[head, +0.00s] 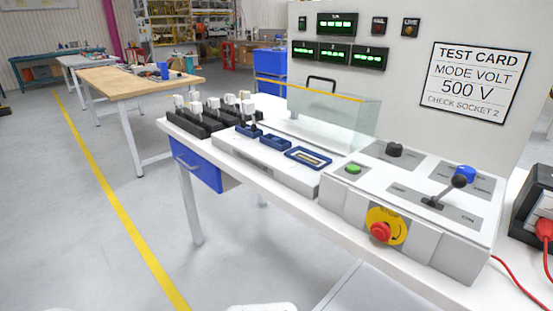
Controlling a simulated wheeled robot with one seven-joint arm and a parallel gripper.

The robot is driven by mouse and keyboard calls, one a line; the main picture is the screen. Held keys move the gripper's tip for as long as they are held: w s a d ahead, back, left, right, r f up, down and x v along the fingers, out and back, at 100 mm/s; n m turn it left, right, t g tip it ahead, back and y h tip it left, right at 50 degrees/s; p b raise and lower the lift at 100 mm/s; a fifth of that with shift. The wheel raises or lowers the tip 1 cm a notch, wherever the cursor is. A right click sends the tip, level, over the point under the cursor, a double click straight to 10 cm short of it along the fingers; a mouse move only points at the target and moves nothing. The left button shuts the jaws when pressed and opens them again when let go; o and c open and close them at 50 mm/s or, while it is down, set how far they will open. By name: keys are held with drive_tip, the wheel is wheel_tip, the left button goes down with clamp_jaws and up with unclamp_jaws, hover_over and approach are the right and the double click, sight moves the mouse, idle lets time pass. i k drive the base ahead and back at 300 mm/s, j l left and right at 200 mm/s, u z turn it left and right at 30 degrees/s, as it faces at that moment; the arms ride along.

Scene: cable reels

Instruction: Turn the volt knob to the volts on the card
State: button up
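The test card (475,84) on the upright panel reads "MODE VOLT", "500 V" and "CHECK SOCKET 2". The control box (345,200) on the bench carries a black round knob (394,150) on a grey plate at the back. A blue knob (465,173) sits further right, partly behind a black-balled lever (459,181). The labels on the plates are too small to read, so I cannot tell which knob is the volt knob or where either points. My gripper is not in view.
A green button (353,169) and a red emergency stop (380,231) are on the box. A clear guard (335,115) stands behind the socket fixture (270,158). Green displays (337,24) are on the panel. A red cable (543,230) lies right. Open floor lies left.

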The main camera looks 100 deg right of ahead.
sight(469, 173)
drive_tip(key=z, duration=5.1)
